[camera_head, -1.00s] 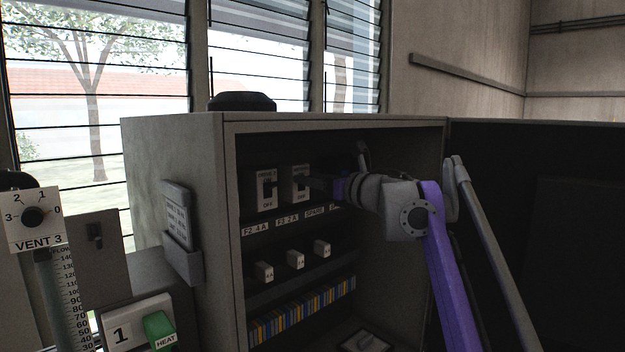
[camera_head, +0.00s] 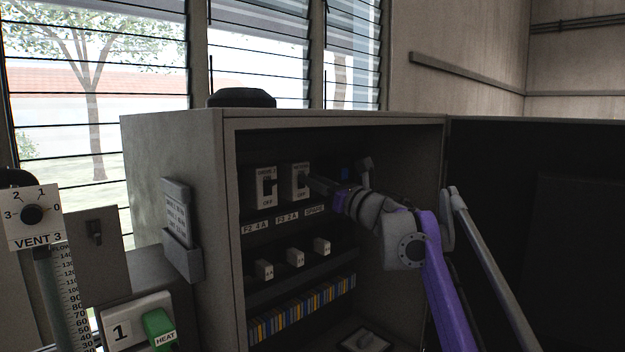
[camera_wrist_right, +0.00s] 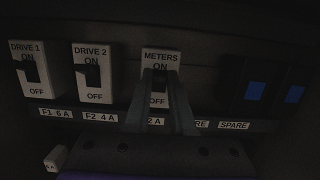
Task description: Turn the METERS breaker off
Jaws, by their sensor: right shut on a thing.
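The METERS breaker (camera_head: 293,193) is a pale plate with ON and OFF marks, inside the open grey cabinet. It also shows in the right wrist view (camera_wrist_right: 161,54), above a partly covered "2 A" label. My right gripper (camera_head: 311,182) reaches in from the right and its tips are at this breaker. In the right wrist view the two dark fingers (camera_wrist_right: 158,77) are shut on its toggle, between the ON and OFF words. The fingers hide the toggle, so I cannot tell its position. My left gripper is not in view.
The DRIVE 2 breaker (camera_wrist_right: 92,71) is close on the left, with the DRIVE 1 breaker (camera_wrist_right: 33,74) beyond it. Blue-marked spare places (camera_wrist_right: 255,90) are on the right. The dark cabinet door (camera_head: 560,220) stands open at right.

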